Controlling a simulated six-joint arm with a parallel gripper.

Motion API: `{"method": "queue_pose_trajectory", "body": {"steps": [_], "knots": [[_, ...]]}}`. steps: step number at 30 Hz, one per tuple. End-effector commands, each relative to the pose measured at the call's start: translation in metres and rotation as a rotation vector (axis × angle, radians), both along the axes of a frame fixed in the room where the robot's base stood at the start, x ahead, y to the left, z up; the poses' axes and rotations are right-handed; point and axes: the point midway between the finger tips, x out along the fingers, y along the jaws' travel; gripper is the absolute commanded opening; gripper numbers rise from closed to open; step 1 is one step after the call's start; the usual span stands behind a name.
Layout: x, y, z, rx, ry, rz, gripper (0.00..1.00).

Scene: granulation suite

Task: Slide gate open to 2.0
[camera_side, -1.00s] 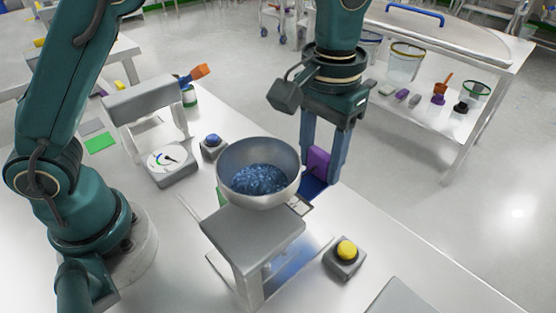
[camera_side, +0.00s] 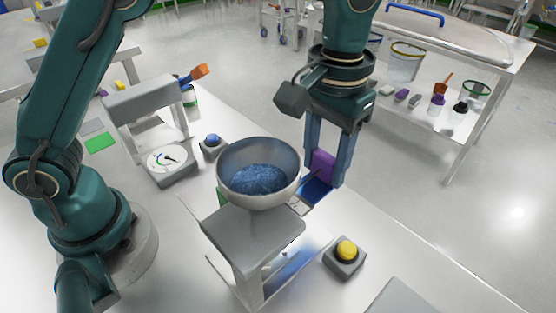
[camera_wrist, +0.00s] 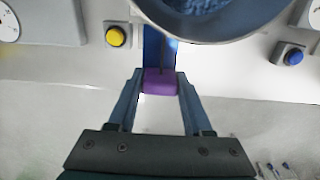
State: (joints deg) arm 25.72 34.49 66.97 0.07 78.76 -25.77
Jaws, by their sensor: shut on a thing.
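The slide gate is a flat blue plate (camera_side: 316,192) with a purple handle (camera_side: 322,162) at its outer end. It sticks out to the right from under the grey hopper bowl (camera_side: 262,199), which holds blue granules (camera_side: 258,179). My gripper (camera_wrist: 160,77) is shut on the purple handle, one finger on each side. In the wrist view the blue plate (camera_wrist: 153,48) runs from the handle to under the bowl. A small pale strip (camera_side: 299,206) lies beside the plate; its marks are too small to read.
The bowl sits on a grey stand (camera_side: 252,235). A yellow button (camera_side: 346,250) is in front right of it, a blue button (camera_side: 212,140) behind left. A dial gauge (camera_side: 168,159) stands further left.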

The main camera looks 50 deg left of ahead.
Motion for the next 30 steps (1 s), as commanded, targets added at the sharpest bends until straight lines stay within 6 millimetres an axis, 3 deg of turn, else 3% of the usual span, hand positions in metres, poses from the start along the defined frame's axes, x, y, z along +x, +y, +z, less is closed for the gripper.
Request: {"method": "queue_pose_trajectory", "body": {"steps": [6, 15, 16, 18, 30], "knots": [[0.001, -0.019, 0.001, -0.004, -0.006, -0.003, 0.0], [0.001, -0.023, 0.001, -0.012, -0.009, -0.003, 0.0], [0.001, -0.023, 0.002, -0.013, -0.009, -0.003, 0.58], [0.001, -0.023, 0.001, -0.012, -0.009, -0.003, 0.8], [0.001, -0.021, 0.005, -0.006, -0.007, -0.001, 0.8]]}}
